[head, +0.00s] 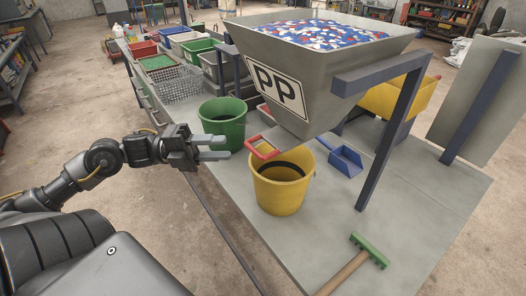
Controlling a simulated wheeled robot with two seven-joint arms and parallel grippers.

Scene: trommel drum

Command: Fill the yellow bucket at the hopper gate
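The grey hopper (325,85) with a "PP" sign stands on blue legs over the table, heaped with blue, white and red flakes (325,32). A red gate handle (262,148) sticks out low on its left side. The yellow bucket (279,197) stands upright on the table below the hopper's bottom, close under the red handle. No flakes show in the part of its inside I can see; its bottom is hidden. My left gripper (226,148) is open and empty, left of the red handle and bucket, in front of the green bucket. My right gripper is not in view.
A green bucket (222,122) stands behind my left gripper. A blue scoop (346,161) lies right of the yellow bucket. A green-headed rake (369,250) lies at the front. A wire basket (178,84) and coloured bins stand at the back left. The table's right front (430,200) is clear.

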